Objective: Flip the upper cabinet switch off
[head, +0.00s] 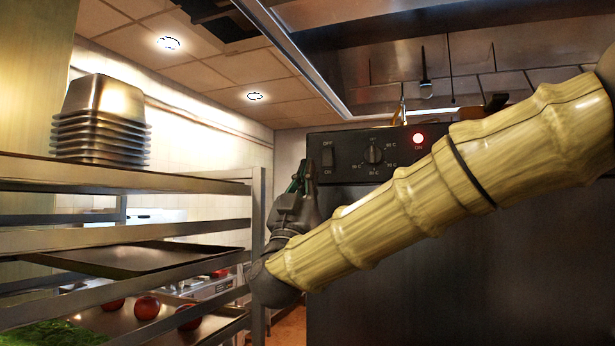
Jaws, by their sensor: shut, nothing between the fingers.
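The switch (327,158) is a small black rocker near the left end of the dark control panel (350,147), with OFF printed above it and ON below. I cannot tell its tilt clearly. A red lamp (418,138) marked ON glows at the right of the panel, with a dial (373,154) between them. The panel tops a dark cabinet (345,290). My gripper (302,172) is shut and empty, pointing up just left of the switch in the picture. Whether it touches the panel or switch cannot be told. My arm hides the panel's lower right part.
A metal rack (258,210) stands on the left, close to my gripper. It holds stacked metal pans (104,118), a dark tray (130,258), and a lower tray with tomatoes (147,307) and greens (55,334). A metal hood (400,65) hangs above the cabinet.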

